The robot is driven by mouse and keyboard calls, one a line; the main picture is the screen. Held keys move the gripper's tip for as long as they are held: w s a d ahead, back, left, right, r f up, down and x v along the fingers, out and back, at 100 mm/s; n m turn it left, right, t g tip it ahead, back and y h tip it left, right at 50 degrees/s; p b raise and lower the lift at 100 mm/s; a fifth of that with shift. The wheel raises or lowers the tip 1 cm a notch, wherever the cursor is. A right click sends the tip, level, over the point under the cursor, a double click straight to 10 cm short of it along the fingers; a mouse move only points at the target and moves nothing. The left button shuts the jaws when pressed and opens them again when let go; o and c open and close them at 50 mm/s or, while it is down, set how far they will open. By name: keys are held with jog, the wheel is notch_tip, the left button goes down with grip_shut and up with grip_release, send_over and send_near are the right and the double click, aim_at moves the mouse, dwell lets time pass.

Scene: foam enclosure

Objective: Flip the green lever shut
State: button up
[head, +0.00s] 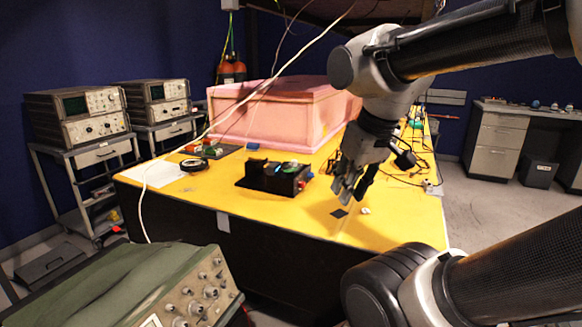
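A black device (255,183) sits on the yellow table top (210,193), near the middle. A small green part (289,167) shows on its top, beside blue and red parts. It is too small to tell whether this is the lever, or how it stands. My gripper (352,192) hangs over the table to the right of the device, fingers pointing down. It is apart from the device. Its fingers look spread with a gap between them, and nothing is seen held.
A pink foam block (270,120) stands behind the device. Cables and small parts (408,160) lie to the right of my gripper. A black ring-shaped object (193,165) and a white sheet (155,174) lie at the left. The table's front strip is mostly clear.

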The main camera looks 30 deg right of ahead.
jog(key=shift+w+a+f+g, duration=0.3)
jog(key=shift+w+f+g, duration=0.3)
jog(key=shift+w+f, duration=0.25)
grip_shut()
jog(key=w+r+m+h, duration=0.1)
jog(key=w+r+m, duration=0.1)
jog(key=w, duration=0.8)
jog(key=w+d+r+m+h, duration=0.1)
jog(key=w+m, duration=0.4)
jog(key=w, duration=0.6)
jog(key=w+d+r+m+t+h, duration=0.1)
jog(key=w+r+m+h, duration=0.2)
jog(key=w, duration=0.7)
jog(key=shift+w+r, duration=0.25)
jog(key=shift+r, duration=0.1)
jog(key=shift+d, duration=0.15)
